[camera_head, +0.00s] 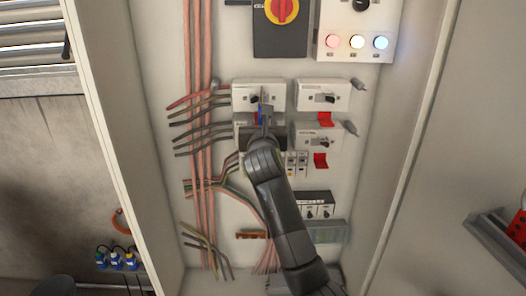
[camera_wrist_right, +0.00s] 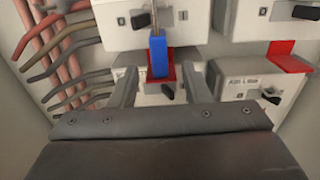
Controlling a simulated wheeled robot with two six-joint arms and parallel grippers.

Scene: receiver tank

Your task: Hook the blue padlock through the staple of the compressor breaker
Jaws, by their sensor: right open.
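The blue padlock (camera_wrist_right: 157,55) stands upright in the right wrist view, shackle up, in front of the upper left breaker (camera_wrist_right: 118,22). Its lower end is against a red bracket (camera_wrist_right: 172,68) below that breaker; I cannot tell whether the shackle passes through a staple. A sliver of the padlock (camera_head: 259,117) shows in the head view. My right gripper (camera_wrist_right: 158,75) is open, with one finger on each side of the padlock's lower end and gaps between. In the head view, my right gripper (camera_head: 264,120) covers part of the breaker below. I cannot read which breaker is the compressor's.
Copper pipes (camera_head: 200,60) and cables run down the left. A rotary switch (camera_head: 281,12) and a lamp box (camera_head: 357,30) are above. Cabinet side walls enclose the panel.

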